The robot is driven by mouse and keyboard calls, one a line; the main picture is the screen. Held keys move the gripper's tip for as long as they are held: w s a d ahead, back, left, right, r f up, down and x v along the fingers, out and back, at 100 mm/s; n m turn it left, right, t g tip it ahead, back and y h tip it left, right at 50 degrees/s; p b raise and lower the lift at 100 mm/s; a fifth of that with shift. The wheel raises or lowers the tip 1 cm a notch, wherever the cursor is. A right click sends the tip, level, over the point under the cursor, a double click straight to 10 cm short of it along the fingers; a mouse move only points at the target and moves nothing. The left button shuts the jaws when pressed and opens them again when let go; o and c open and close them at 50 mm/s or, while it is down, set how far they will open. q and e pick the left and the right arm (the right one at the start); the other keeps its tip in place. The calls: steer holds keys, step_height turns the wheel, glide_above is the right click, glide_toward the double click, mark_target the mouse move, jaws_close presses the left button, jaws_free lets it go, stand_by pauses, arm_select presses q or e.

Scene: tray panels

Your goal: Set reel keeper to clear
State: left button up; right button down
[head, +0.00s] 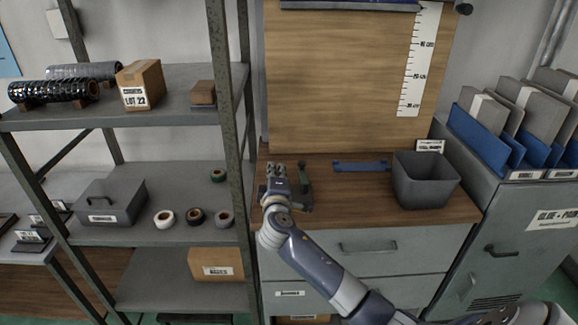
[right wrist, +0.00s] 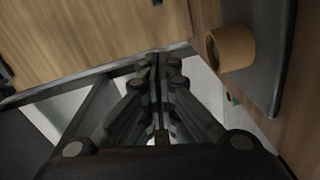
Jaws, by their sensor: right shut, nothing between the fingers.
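My right gripper (head: 274,172) is over the left end of the wooden workbench (head: 345,208). Its fingers are closed together and empty, as the right wrist view also shows (right wrist: 157,62). Just right of it stands a small dark green-grey fixture (head: 304,187) with an upright part; the gripper partly hides the area beside it. I cannot tell for certain whether this is the reel keeper. In the right wrist view a tan cylindrical piece (right wrist: 232,47) sits on a dark plate (right wrist: 268,50), right of the fingers and apart from them. My left gripper is not in view.
A dark open bin (head: 425,182) and a blue bracket (head: 360,166) are on the bench to the right. A wooden back panel (head: 345,90) rises behind. A metal shelf rack (head: 170,235) stands close on the left, holding tape rolls (head: 195,216) and a grey box (head: 108,203).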

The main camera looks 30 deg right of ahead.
mark_target(303, 172)
steer(key=shift+w+d, duration=0.7)
steer(key=shift+d, duration=0.1)
steer(key=shift+s+d+f+p, duration=0.2)
steer(key=shift+d+p, duration=0.1)
steer(key=shift+d, duration=0.25)
steer(key=shift+s+d+f+p, duration=0.15)
steer(key=shift+d+p, duration=0.1)
steer(key=shift+d, duration=0.25)
steer(key=shift+s+d, duration=0.1)
steer(key=shift+d, duration=0.25)
steer(key=shift+d+f, duration=0.1)
steer(key=shift+d, duration=0.05)
steer(key=shift+s+d+f, duration=0.1)
steer(key=shift+d, duration=0.55)
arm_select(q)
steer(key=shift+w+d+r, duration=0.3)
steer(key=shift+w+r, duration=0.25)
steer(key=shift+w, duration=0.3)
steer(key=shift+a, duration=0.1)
